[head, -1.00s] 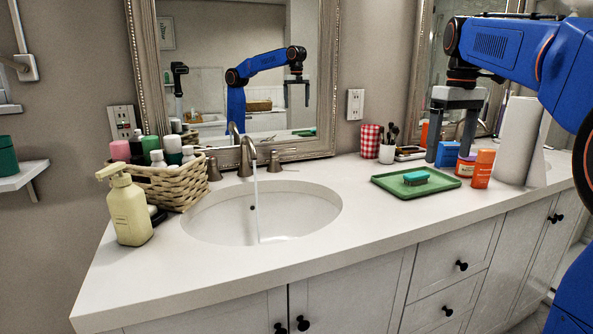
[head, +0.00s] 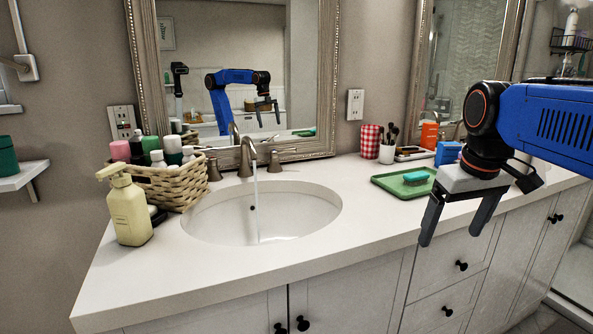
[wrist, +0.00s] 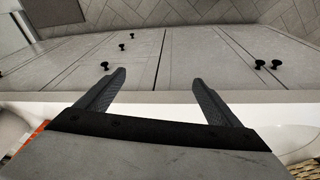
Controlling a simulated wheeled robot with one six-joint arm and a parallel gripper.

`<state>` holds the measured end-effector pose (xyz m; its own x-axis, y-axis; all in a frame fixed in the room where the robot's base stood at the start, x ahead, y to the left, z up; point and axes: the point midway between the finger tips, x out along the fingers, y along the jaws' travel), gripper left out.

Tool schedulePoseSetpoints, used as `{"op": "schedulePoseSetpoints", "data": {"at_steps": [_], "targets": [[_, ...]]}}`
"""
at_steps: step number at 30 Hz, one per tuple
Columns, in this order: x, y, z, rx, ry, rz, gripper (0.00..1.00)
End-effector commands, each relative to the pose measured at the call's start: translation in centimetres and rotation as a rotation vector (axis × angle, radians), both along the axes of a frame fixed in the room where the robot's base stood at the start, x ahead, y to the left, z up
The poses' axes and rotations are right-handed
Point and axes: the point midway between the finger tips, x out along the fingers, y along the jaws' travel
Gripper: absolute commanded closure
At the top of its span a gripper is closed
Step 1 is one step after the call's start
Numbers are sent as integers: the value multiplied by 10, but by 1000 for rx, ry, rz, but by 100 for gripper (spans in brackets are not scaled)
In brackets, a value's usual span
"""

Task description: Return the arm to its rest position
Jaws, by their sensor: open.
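My gripper (head: 450,234) is open and empty in the head view. Its fingers point down in front of the counter's front edge, before the drawers. In the wrist view the two fingers of my gripper (wrist: 158,92) are spread apart, with cabinet fronts and floor beyond them and nothing between them. My blue arm reaches in from the right in the head view and hides part of the counter's right side.
The white counter (head: 300,258) holds a sink with running water, a yellow pump bottle (head: 128,212), a wicker basket (head: 182,186) and a green tray (head: 388,184) with a teal brush (head: 416,177). Drawers with black knobs (head: 461,265) lie below. A mirror stands behind.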

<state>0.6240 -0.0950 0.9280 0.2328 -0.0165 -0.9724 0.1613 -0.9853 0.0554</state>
Motion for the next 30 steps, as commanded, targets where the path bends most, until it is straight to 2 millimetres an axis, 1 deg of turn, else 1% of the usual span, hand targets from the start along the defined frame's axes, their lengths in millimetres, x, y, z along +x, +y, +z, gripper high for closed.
{"op": "schedulePoseSetpoints", "data": {"at_steps": [1, 5, 9, 12, 16, 18, 21, 30], "targets": [[-16, 4, -14, 3, -16, -11, 13], [-49, 11, -49, 15, -59, -48, 13], [-83, 18, -91, 33, -106, -87, 13], [-103, 21, -119, 45, -135, -112, 13], [-123, 24, -148, 59, -161, -137, 13], [-129, 25, -157, 64, -170, -145, 13], [-133, 25, -165, 69, -179, -152, 13], [-134, 25, -166, 69, -180, -154, 13]]}}
